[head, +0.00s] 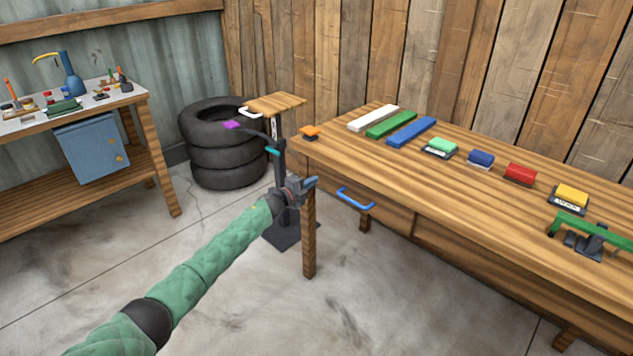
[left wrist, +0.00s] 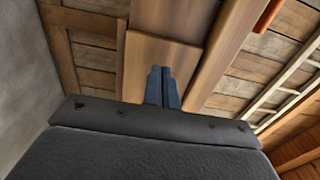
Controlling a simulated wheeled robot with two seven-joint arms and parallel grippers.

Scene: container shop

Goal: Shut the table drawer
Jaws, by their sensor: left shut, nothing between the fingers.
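The wooden table (head: 470,225) fills the right side of the head view. The table drawer's blue handle (head: 356,199) shows below the front edge, near the left end. The drawer front (head: 385,216) is partly lost in shade under the tabletop, and how far it stands out is hard to tell. My left gripper (head: 312,182) is shut and empty, left of the handle and apart from it, by the table's left front corner. In the left wrist view its dark blue fingers (left wrist: 163,88) are together before a wooden panel (left wrist: 155,60). My right gripper is not in view.
Coloured blocks, such as a red one (head: 520,174), and a green-handled device (head: 590,235) stand on the table. A table leg (head: 309,240) is just below my left gripper. A stand with a small wooden top (head: 275,102) and stacked tyres (head: 225,145) are behind.

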